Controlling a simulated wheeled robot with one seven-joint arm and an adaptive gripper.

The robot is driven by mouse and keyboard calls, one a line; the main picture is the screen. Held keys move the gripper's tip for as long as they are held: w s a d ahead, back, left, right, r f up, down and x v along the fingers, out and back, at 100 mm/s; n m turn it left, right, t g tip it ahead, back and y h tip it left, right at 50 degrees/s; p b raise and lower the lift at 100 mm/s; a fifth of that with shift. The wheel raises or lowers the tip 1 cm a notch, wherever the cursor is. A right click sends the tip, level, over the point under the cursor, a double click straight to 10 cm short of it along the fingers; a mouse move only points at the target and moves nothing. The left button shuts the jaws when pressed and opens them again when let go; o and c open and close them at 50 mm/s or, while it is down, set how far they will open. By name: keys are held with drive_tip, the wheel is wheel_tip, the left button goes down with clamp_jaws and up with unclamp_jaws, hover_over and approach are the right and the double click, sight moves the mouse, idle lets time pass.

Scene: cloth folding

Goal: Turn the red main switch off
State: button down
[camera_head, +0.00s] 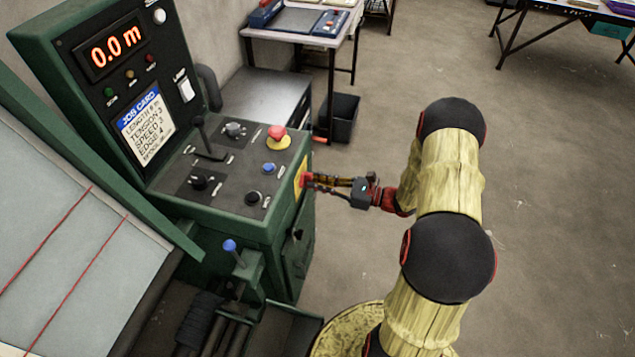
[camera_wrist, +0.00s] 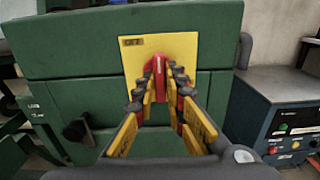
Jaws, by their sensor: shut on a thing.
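The red main switch (camera_wrist: 159,66) is on a yellow plate (camera_wrist: 186,50) on the green side of the machine. Its visible handle looks upright in the wrist view. A small dark label (camera_wrist: 131,41) at the plate's upper left is too blurred to read surely. My gripper (camera_wrist: 161,84) is shut on the switch, one finger on each side of the handle. In the head view my gripper (camera_head: 315,181) reaches left to the yellow plate (camera_head: 301,172) on the machine's right side, and its fingertips cover much of the switch (camera_head: 307,180).
The console top (camera_head: 230,165) carries a red mushroom button (camera_head: 277,132), a blue button (camera_head: 268,168), knobs and levers. The display (camera_head: 115,45) reads 0.0 m. A dark knob (camera_wrist: 75,131) is left below the switch plate. A dark bin (camera_head: 343,117) stands behind; floor to the right is clear.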

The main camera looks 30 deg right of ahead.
idle(0.3)
drive_tip(key=c, duration=1.8)
unclamp_jaws()
drive_tip(key=shift+c, duration=0.2)
drive_tip(key=v, duration=1.2)
